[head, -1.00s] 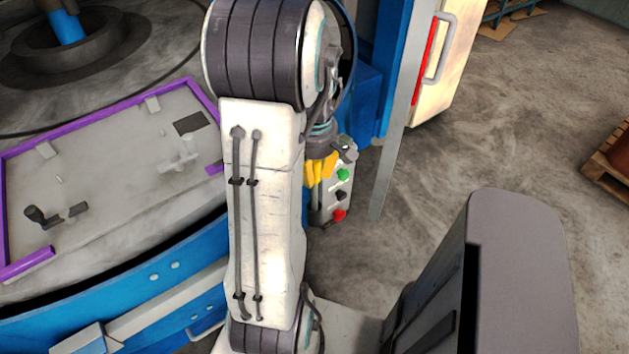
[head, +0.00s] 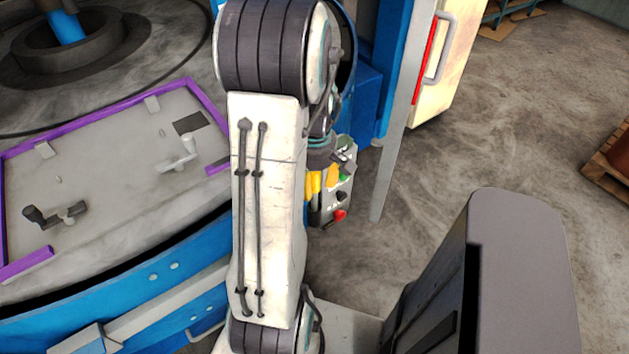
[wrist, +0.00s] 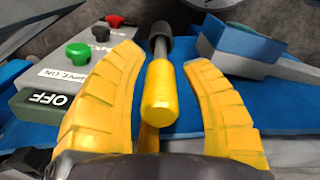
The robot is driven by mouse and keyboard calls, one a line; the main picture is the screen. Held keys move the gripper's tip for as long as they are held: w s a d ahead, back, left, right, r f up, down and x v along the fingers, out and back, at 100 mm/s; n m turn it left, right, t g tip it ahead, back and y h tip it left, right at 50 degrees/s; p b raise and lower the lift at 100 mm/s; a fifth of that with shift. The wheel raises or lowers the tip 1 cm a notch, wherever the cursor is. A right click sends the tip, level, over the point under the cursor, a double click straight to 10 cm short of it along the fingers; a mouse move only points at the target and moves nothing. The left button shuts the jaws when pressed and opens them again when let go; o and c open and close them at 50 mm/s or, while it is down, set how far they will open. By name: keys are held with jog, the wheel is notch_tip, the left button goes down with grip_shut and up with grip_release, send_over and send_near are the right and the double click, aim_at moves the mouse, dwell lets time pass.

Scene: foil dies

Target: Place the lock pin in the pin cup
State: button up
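In the wrist view, a pin-like piece (wrist: 160,92) with a yellow grip and a thin grey shaft lies between my fingers; I take it for the lock pin. A dark round part (wrist: 160,36) is at its far end. I cannot tell whether that is the pin cup or part of the pin. My gripper (wrist: 170,36) has its yellow fingers spread on either side of the yellow grip, with gaps visible on both sides. In the head view my gripper (head: 322,186) hangs beside the control box, and the pin cannot be made out.
The grey control box (head: 342,199) with red, black and green buttons is close to my gripper; it also shows left in the wrist view (wrist: 40,98). A round blue-sided table (head: 120,262) with a purple-edged plate and clamps is at left. Open floor (head: 460,150) lies at right.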

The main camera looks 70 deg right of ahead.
jog(key=shift+d+r, duration=0.1)
jog(key=shift+r, duration=0.55)
jog(key=r+p, duration=0.1)
jog(key=r, duration=1)
jog(key=shift+a, duration=0.2)
jog(key=w+a+r+n+t+h, duration=0.1)
jog(key=w+a+r, duration=0.2)
jog(key=w+a, duration=1.15)
jog(key=s+a+f+t+y, duration=0.1)
jog(key=a+t, duration=0.1)
jog(key=a, duration=1.6)
jog(key=shift+s+n+t, duration=0.3)
jog(key=shift+n+t, duration=0.1)
